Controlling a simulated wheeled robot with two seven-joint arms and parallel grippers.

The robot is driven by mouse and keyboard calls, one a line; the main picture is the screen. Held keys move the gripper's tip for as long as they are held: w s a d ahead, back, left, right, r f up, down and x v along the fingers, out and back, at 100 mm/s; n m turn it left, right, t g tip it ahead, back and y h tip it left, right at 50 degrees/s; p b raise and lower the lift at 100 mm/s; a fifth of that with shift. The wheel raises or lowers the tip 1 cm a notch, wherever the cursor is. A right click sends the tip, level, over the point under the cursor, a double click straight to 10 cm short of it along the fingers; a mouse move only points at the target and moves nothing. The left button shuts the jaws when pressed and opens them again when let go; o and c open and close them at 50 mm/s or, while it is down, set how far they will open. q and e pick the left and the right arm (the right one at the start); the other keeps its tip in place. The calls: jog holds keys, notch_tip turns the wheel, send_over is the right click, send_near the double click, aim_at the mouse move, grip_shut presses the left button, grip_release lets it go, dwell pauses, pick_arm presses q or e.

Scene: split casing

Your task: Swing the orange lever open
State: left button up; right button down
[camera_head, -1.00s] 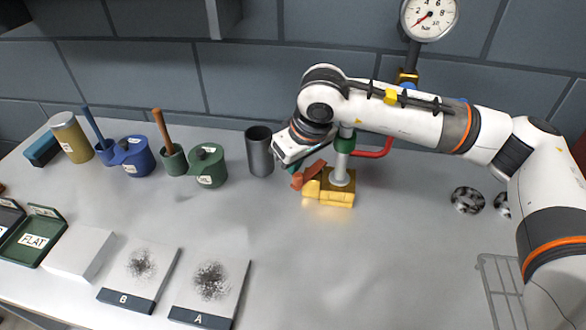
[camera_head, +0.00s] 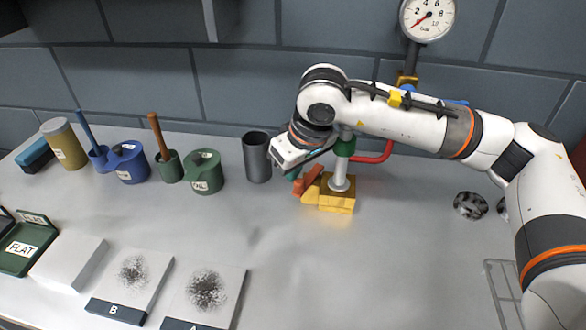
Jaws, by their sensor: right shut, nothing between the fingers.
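The orange lever (camera_head: 311,180) sits low at the left side of a yellow block (camera_head: 338,194) that carries an upright grey post with a green collar (camera_head: 345,146). My right gripper (camera_head: 295,172) reaches down from the right arm just left of the post. It is shut, with nothing held, and its tip is close against the lever's left end. Whether it touches the lever is hard to tell. The gripper's lower part and part of the post are hidden by the arm and each other. My left gripper is out of view.
A dark grey cup (camera_head: 256,158) stands just left of my right gripper. Green (camera_head: 205,172) and blue (camera_head: 129,162) containers stand farther left. A red pipe (camera_head: 376,156) runs behind the post. Plates B (camera_head: 133,280) and A (camera_head: 207,290) lie in front; the middle table front is clear.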

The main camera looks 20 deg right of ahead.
jog(key=b+v, duration=0.1)
jog(key=v, duration=1.1)
